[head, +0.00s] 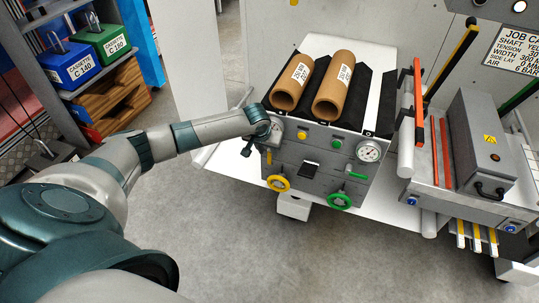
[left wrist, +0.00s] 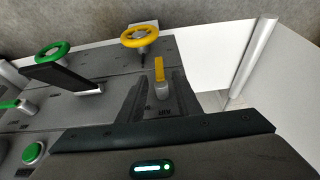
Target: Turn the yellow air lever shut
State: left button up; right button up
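The yellow air lever (left wrist: 159,69) sits on a short round grey hub on the grey control panel (head: 320,165). In the left wrist view its handle points toward the yellow handwheel. In the head view the lever (head: 269,157) shows as a small, nearly upright yellow bar just below my left gripper (head: 255,146). In the left wrist view my left gripper (left wrist: 160,88) has its two dark fingers apart, one on either side of the lever and hub. I cannot tell whether either finger touches them. My right gripper is in neither view.
Below the lever is the yellow handwheel (head: 279,183). A green handwheel (head: 339,200), a green lever (head: 355,175) and a pressure gauge (head: 369,150) are to the right. Two brown rolls (head: 334,88) lie above the panel. The floor in front is clear.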

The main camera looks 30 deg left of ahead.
aim_at(269, 154)
pick_arm(q)
jog(key=shift+x, duration=2.65)
jog(key=shift+c, duration=0.3)
grip_shut()
